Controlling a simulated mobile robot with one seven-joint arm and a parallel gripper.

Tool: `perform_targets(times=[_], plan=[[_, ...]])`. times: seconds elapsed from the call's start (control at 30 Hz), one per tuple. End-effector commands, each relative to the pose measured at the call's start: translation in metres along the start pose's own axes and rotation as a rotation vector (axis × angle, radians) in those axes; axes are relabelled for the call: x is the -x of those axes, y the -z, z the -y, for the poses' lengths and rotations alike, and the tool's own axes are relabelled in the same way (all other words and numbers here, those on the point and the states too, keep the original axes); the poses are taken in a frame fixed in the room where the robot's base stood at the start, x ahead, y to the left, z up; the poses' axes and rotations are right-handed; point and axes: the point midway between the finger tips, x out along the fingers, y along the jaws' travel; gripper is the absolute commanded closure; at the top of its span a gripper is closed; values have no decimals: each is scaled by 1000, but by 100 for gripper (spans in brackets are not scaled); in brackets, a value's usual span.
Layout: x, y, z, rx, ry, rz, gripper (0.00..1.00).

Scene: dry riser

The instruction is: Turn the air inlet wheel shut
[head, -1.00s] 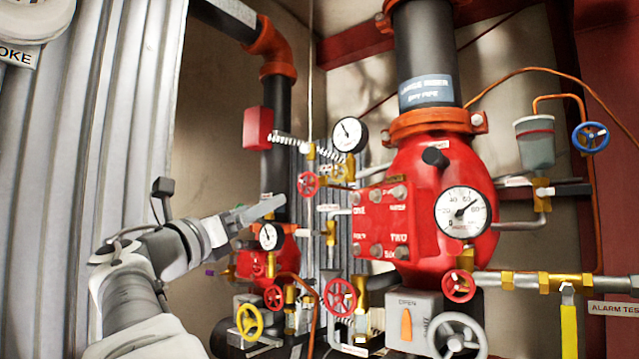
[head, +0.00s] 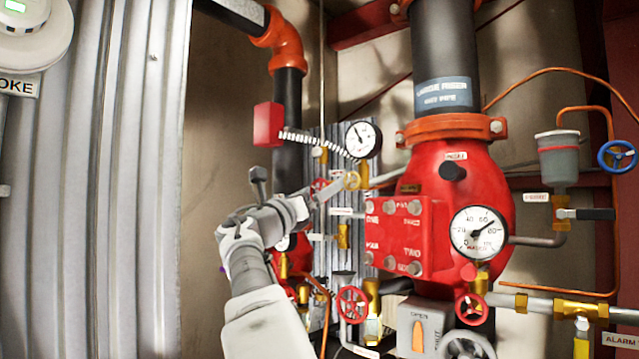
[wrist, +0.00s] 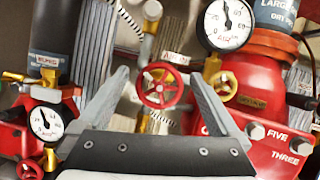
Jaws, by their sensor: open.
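In the head view the red wheel (head: 318,185) is mostly hidden behind my gripper (head: 336,190). In the wrist view my gripper (wrist: 160,76) is open, with one finger on each side of the wheel. Gaps show between the fingers and the rim. I cannot tell whether the tips reach the wheel's depth.
A yellow wheel (head: 352,180) and a gauge (head: 363,139) sit close right of my gripper. The big red valve body (head: 450,200) stands further right. A dark pipe (head: 288,120) rises behind. Corrugated metal (head: 110,180) fills the left side.

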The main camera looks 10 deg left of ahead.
Motion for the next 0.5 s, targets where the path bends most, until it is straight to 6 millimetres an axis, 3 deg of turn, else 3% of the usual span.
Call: perform_targets(times=[0.27, 0.5], plan=[[-1, 0, 0, -1, -1, 0, 1], [-1, 0, 0, 0, 0, 0, 41]])
